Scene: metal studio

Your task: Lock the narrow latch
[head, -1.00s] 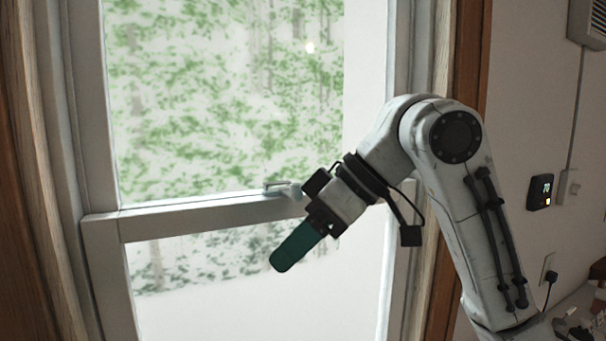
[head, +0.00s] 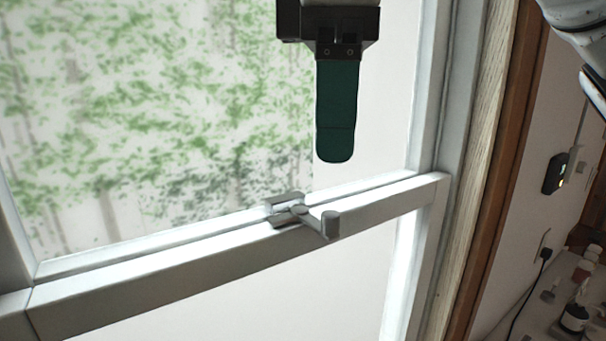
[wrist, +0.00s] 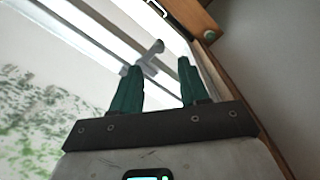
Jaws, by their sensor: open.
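The narrow latch (head: 300,212) is a small grey-white metal piece on top of the window's middle rail (head: 170,262). Its lever ends in a raised knob at the right and sticks out over the rail's front edge. My gripper (head: 335,160) points down above the latch and slightly right of it, apart from it. In the head view its green fingers overlap, so the gap hardly shows. In the wrist view my gripper (wrist: 160,80) has its two green fingers spread with nothing between them, and the latch (wrist: 149,58) shows beyond the fingertips, nearer the left finger.
Window glass (head: 130,120) fills the area behind and left of my gripper. The right window frame (head: 430,120) stands close on the right. A dark thermostat (head: 556,173) hangs on the wall, above a cluttered counter (head: 575,305) at lower right. The space around the fingers is clear.

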